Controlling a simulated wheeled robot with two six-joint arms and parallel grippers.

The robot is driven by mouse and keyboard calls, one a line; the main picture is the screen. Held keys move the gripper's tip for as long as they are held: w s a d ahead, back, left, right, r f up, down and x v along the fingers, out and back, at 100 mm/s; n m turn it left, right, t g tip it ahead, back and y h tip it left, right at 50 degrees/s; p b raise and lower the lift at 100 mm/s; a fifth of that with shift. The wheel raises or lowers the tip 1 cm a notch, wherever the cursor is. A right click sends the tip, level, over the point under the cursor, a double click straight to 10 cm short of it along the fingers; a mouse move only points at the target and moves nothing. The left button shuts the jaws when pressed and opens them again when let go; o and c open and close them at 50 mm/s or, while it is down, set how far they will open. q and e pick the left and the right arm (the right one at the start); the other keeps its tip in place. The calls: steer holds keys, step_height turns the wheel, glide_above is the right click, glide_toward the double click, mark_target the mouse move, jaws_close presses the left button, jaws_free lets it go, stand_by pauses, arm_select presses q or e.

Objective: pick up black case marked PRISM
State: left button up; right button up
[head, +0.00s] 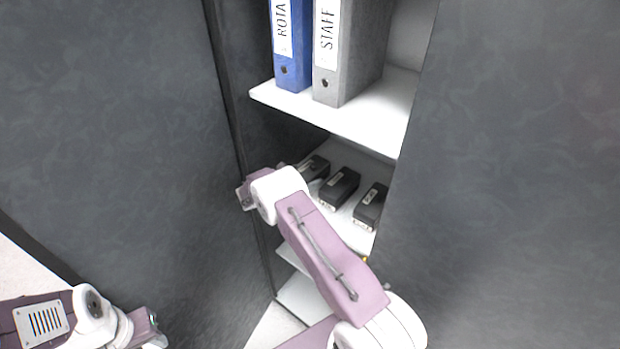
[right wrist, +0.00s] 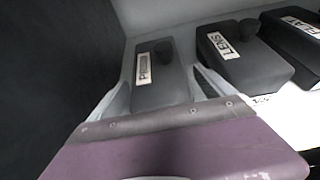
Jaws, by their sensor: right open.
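The black case marked PRISM (right wrist: 172,82) lies on a white shelf, with a white label and a dark round knob on top. In the head view it is the leftmost case (head: 316,166), partly hidden by my right arm. My right gripper (right wrist: 160,88) is open in the right wrist view, with one pale finger on each side of the PRISM case. I cannot tell whether either finger touches it. In the head view the right fingers are mostly hidden behind the wrist. My left gripper (head: 152,338) is at the bottom left of the head view, away from the shelf, its fingers unclear.
A black LENS case (right wrist: 252,68) sits close to the right of PRISM, and another black case (right wrist: 300,38) beyond it. The upper shelf (head: 350,119) holds a blue binder (head: 294,72) and a grey binder (head: 345,75). Dark cabinet panels (head: 110,110) flank the opening.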

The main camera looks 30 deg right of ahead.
mark_target(307, 170)
steer(key=shift+x, duration=1.2)
steer(key=shift+a, duration=0.15)
steer(key=c, duration=0.9)
steer(key=shift+r, duration=0.1)
jaws_close()
steer(key=shift+r, duration=0.1)
steer(key=shift+r, duration=0.25)
step_height(307, 170, up, 3)
steer(key=shift+w+r+b, duration=0.1)
steer(key=shift+b, duration=0.4)
steer(key=s+d+r, duration=0.1)
steer(key=s+r, duration=0.1)
steer(key=s, duration=0.1)
steer(key=s+d+r+b, duration=0.1)
steer(key=s+d+r, duration=0.1)
steer(key=s, duration=0.2)
steer(key=s+d+r, duration=0.2)
steer(key=s+r, duration=0.1)
steer(key=shift+s+b, duration=0.35)
